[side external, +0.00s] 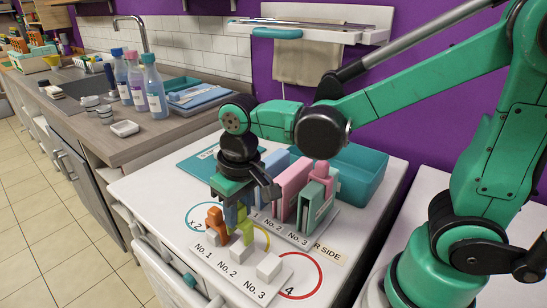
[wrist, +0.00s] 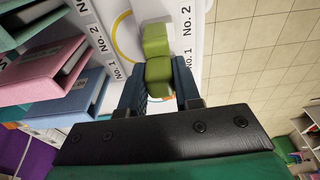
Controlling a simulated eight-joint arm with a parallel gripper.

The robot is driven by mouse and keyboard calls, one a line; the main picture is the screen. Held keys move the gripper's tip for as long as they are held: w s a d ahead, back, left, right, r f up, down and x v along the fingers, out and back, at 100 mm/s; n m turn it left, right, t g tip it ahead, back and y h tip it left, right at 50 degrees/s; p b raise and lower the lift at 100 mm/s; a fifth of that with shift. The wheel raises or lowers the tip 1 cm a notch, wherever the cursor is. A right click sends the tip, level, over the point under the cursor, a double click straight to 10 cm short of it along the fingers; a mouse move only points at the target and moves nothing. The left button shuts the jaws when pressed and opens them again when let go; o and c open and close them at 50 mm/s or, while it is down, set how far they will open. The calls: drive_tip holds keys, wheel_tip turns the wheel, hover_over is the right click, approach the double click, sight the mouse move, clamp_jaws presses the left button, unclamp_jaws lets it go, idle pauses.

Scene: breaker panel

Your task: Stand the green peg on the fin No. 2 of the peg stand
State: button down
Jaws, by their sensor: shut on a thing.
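My gripper (side external: 235,212) is shut on the green peg (side external: 246,232). In the wrist view, the blocky green peg (wrist: 158,68) sits between the two dark blue fingers (wrist: 160,88). The white peg stand (side external: 222,266) is at the front of the white top, with labels No. 1, No. 2 and No. 3. An orange peg (side external: 215,222) stands at No. 1. White block-like fins show at No. 2 (side external: 238,251) and No. 3 (side external: 269,267). The green peg is just behind and above fin No. 2; whether they touch cannot be told.
Close behind my gripper is a rack with pink (side external: 292,188), blue and green binders and its own number labels. A teal bin (side external: 362,178) stands behind it. A red circle (side external: 318,279) is marked right of the stand. Bottles (side external: 154,88) stand on the left counter.

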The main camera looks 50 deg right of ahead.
sight(242, 244)
drive_tip(key=shift+f, duration=2.25)
drive_tip(key=c, duration=0.5)
unclamp_jaws()
drive_tip(key=shift+c, duration=0.2)
drive_tip(key=shift+s+r, duration=0.2)
drive_tip(key=shift+r, duration=1.2)
drive_tip(key=shift+s+r, duration=0.15)
drive_tip(key=shift+r, duration=1.25)
drive_tip(key=s+d+r+t, duration=0.1)
drive_tip(key=d+r+t, duration=0.2)
drive_tip(key=d+t, duration=0.2)
drive_tip(key=shift+s+d+t, duration=0.25)
drive_tip(key=shift+d+t, duration=0.15)
drive_tip(key=shift+d, duration=0.35)
